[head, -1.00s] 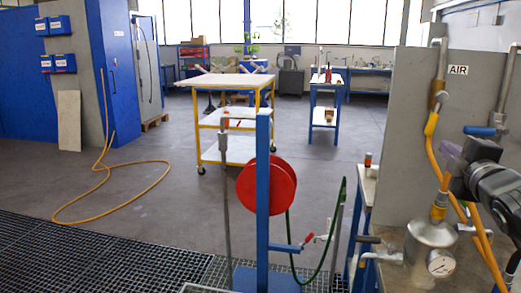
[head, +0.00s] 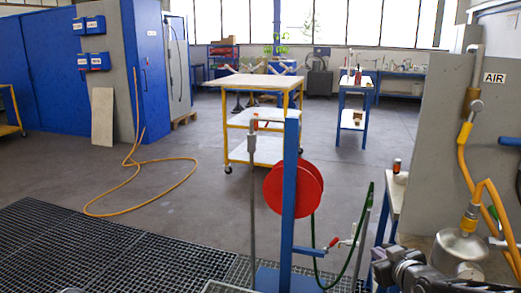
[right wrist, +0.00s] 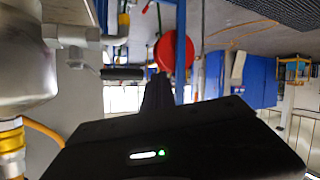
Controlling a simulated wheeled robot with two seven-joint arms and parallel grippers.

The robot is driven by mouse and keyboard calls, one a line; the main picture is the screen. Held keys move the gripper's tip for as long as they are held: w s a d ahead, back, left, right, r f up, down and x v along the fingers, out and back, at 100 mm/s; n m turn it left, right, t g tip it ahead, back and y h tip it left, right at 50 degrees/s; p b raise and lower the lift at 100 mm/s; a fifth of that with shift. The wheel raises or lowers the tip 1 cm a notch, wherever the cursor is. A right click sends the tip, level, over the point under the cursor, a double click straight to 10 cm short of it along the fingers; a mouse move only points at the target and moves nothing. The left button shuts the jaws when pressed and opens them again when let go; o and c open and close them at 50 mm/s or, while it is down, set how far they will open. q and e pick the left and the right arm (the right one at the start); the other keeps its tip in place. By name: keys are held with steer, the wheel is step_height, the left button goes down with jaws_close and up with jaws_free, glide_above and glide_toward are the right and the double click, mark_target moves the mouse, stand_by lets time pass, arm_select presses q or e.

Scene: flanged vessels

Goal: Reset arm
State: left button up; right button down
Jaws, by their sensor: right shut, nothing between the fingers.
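My right gripper (head: 378,256) is low at the right of the head view, left of the metal vessel (head: 460,247) and close to the small side table. It is shut and empty. In the right wrist view its dark fingers (right wrist: 157,93) are together, pointing toward the red hose reel (right wrist: 170,52). The vessel's metal body (right wrist: 25,60) is at the left of that view, with a yellow hose fitting (right wrist: 11,145) beside it. My left gripper is not in the head view.
The reel (head: 293,186) hangs on a blue post (head: 290,210) in front. A grey panel marked AIR (head: 440,140) stands at right. A yellow trolley (head: 262,80) is behind the reel. Open floor (head: 190,165) and grating (head: 130,245) lie at left.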

steer(key=s+a+f+m+g+y+p, duration=0.1)
steer(key=s+a+f+g, duration=0.1)
steer(key=s+a+f, duration=0.45)
steer(key=s+a+f+m+g+y, duration=0.1)
steer(key=a+f+m+g, duration=0.15)
steer(key=f, duration=0.65)
steer(key=s+a+f+m+g+p, duration=0.1)
steer(key=s+a+f+g, duration=0.15)
steer(key=a+f, duration=0.4)
steer(key=s+a+f+g+p, duration=0.1)
steer(key=s+a+f+g, duration=0.1)
steer(key=s, duration=0.6)
steer(key=s+a+f+g+y, duration=0.1)
steer(key=s+a+f+g, duration=0.1)
steer(key=s+a+f, duration=0.2)
steer(key=s+a+f+g+y+p, duration=0.1)
steer(key=s+a+f, duration=0.2)
steer(key=s+f, duration=0.4)
steer(key=s, duration=0.5)
steer(key=shift+a+f+g+p, duration=0.15)
steer(key=shift+f+g+p, duration=0.15)
steer(key=shift+f+g, duration=0.1)
